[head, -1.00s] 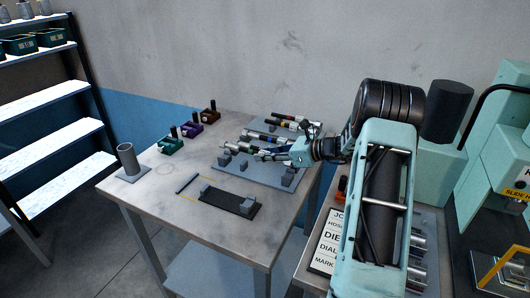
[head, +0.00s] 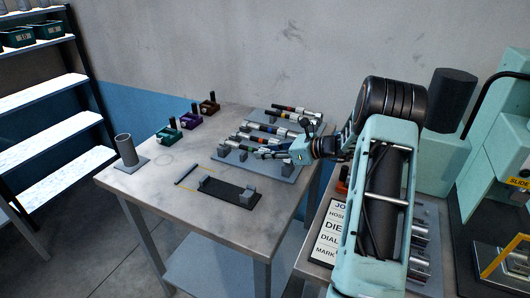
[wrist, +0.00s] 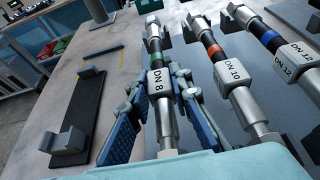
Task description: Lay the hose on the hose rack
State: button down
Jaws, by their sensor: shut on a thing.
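In the wrist view my gripper (wrist: 157,88) is shut on a black hose labelled DN 8 (wrist: 154,61), with metal ends and a green band. Its blue-padded fingers stand on either side of the label. The hose lies roughly parallel to the DN 10 hose (wrist: 226,75), with a red band, and the DN 12 hose (wrist: 279,50), with a blue band. In the head view my gripper (head: 265,154) is at the front part of the grey hose rack (head: 262,168). I cannot tell whether the held hose touches its supports.
A dark stand with grey blocks (head: 228,191) lies on the table in front of the rack; it also shows in the wrist view (wrist: 84,105). Green, purple and brown holders (head: 190,118) line the back left. A grey cup (head: 126,150) stands at the left corner.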

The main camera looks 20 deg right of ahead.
jog(key=shift+f+b, duration=0.4)
jog(key=shift+f, duration=0.1)
dwell(0.3)
jog(key=c, duration=1.8)
grip_release()
jog(key=shift+o, duration=0.7)
jog(key=shift+f, duration=0.1)
jog(key=v, duration=1.2)
